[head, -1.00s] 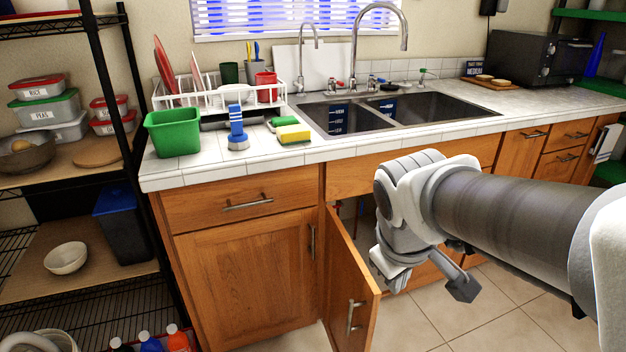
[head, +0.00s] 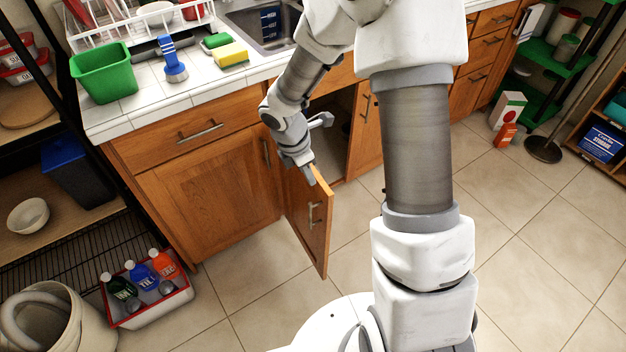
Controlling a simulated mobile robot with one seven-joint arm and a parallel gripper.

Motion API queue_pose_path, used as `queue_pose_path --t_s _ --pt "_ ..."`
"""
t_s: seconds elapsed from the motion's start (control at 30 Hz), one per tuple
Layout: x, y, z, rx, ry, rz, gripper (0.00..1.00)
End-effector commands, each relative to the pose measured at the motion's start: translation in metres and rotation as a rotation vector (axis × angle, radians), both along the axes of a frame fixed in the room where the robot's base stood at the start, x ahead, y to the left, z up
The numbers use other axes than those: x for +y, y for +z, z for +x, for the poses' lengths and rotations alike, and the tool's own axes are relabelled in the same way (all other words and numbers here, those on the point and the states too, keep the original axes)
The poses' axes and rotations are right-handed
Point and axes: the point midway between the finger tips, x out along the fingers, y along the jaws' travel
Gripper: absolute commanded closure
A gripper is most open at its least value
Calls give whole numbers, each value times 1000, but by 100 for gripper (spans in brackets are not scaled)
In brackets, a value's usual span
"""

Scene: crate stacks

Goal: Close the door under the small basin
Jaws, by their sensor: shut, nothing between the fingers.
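The wooden cabinet door (head: 300,222) under the small basin (head: 266,22) stands open. It is hinged on its left side and swings out over the floor. Its metal handle (head: 314,212) is on the visible face, near the free edge. My gripper (head: 312,176) is shut and empty, pointing down at the door's top edge. I cannot tell whether it touches the door. The dark cabinet opening (head: 335,125) shows behind and to the right of my gripper. My arm hides the larger basin and part of the cabinet front.
A closed cabinet door (head: 212,190) is left of the open one. A red-rimmed crate of bottles (head: 150,308) and a large pale bucket (head: 75,320) stand on the floor at lower left. Tiled floor (head: 265,290) in front of the door is clear.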

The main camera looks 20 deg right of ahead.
Motion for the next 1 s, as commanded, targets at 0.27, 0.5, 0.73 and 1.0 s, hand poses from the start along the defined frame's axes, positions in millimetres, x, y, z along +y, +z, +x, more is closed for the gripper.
queue_pose_path --t_s 0.27,0.5,0.73,1.0 --pt "-4 -29 1 13 24 2 100" --pt "-14 -73 4 12 22 2 100" --pt "-21 -98 6 10 21 3 100" --pt "-22 -101 6 9 21 2 100"
